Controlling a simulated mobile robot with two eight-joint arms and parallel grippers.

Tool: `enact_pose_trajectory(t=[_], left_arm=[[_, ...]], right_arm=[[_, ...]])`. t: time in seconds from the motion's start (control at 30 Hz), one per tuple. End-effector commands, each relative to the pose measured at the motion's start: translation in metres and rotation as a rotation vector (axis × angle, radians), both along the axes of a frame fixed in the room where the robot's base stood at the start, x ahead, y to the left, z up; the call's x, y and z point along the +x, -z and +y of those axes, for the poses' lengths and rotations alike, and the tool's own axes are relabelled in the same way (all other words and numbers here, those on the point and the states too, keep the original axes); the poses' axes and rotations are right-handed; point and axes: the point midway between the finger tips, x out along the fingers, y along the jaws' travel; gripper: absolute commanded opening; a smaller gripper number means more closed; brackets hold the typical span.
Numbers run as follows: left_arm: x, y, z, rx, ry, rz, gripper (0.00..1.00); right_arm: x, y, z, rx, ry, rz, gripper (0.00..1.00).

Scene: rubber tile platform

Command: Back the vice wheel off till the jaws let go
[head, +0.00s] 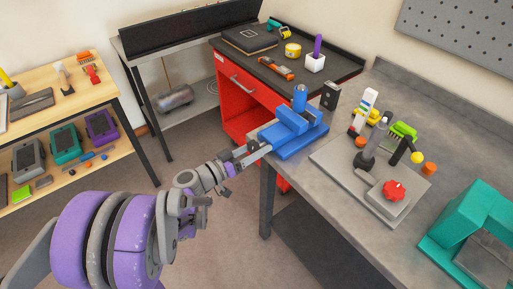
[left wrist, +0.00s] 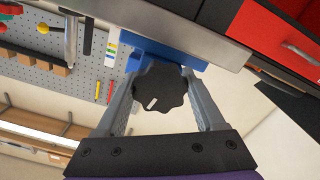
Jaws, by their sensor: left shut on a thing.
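The blue vice (head: 290,138) is at the near left corner of the grey workbench. Its black lobed wheel (left wrist: 160,87), with a pale mark on one lobe, faces my left wrist camera. My left gripper (head: 252,153) reaches the front of the vice from the left. In the left wrist view its two fingers (left wrist: 162,72) are on either side of the wheel, shut on it. A blue cylinder (head: 300,98) stands upright at the vice jaws; I cannot tell how tightly they hold it. The right gripper is not in view.
A grey plate with a lever fixture and red knob (head: 393,190) lies right of the vice. A teal machine (head: 470,225) stands at the near right. A red tool cabinet (head: 245,95) is behind the vice. Open floor lies left of the bench.

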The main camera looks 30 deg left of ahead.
Motion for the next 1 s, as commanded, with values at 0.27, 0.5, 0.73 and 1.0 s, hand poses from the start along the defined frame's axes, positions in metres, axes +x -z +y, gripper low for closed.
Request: enact_pose_trajectory(t=[0.27,0.5,0.73,1.0], left_arm=[[-0.0001,0.0001,0.0,-0.243,0.0,0.101,0.15],[-0.0002,0.0001,-0.0001,-0.454,0.0,0.188,0.15],[-0.0007,0.0009,-0.0012,-0.653,0.002,0.274,0.15],[-0.0011,0.0015,-0.0024,-0.887,0.003,0.374,0.15]], right_arm=[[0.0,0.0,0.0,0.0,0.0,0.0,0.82],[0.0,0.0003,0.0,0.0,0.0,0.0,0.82],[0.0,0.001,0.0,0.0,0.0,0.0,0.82],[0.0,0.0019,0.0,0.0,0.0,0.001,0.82]])
